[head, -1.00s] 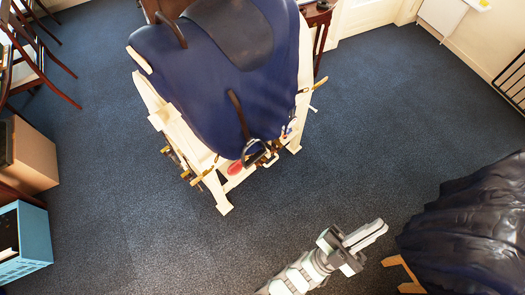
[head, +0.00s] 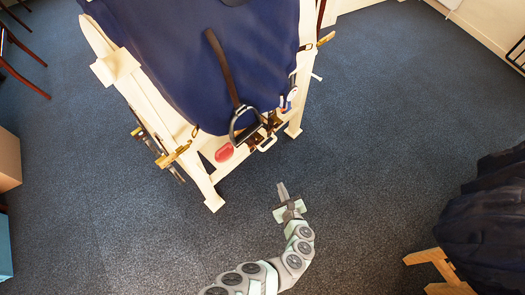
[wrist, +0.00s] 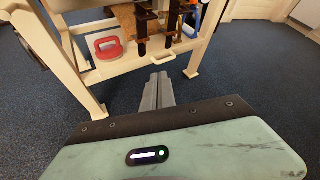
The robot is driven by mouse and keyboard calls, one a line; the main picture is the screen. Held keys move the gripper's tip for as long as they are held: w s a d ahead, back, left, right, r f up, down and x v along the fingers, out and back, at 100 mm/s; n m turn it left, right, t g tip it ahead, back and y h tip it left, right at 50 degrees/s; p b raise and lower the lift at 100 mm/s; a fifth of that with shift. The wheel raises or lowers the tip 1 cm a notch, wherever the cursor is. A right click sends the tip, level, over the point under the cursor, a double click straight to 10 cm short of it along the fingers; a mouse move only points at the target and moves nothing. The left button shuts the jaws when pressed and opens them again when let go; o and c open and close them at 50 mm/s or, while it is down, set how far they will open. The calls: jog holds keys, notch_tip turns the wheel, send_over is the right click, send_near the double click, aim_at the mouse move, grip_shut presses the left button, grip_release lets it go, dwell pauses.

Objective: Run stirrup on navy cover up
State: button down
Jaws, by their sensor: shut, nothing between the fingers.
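The navy cover (head: 160,55) drapes over a cream wooden stand (head: 203,180). A brown leather strap (head: 219,60) hangs down the cover's near side. The dark metal stirrup (head: 233,128) hangs at the strap's lower end, at the cover's bottom edge. My gripper (head: 282,188) is shut and empty, below and to the right of the stirrup, apart from it and pointing toward the stand. In the wrist view my closed fingers (wrist: 159,88) point at the stand's lower shelf; I cannot make out the stirrup there for certain.
A red-handled item (head: 224,152) and other small tools sit on the stand's shelf. Brass fittings (head: 174,155) stick out at the stand's left. A dark draped form (head: 490,215) on a wooden support stands at right. The carpet around my arm is clear.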

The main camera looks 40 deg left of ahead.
jog(key=w+a+r+y+b, duration=0.1)
jog(key=a+r+y+b, duration=0.2)
jog(key=a+r, duration=0.3)
jog(key=w+a+r+g+y+b, duration=0.1)
jog(key=a+r+y+b, duration=0.2)
jog(key=a+r, duration=0.3)
jog(key=shift+w+a+r+n+g+y, duration=0.15)
jog(key=shift+a+r+n+g+y, duration=0.2)
jog(key=shift+a, duration=2.25)
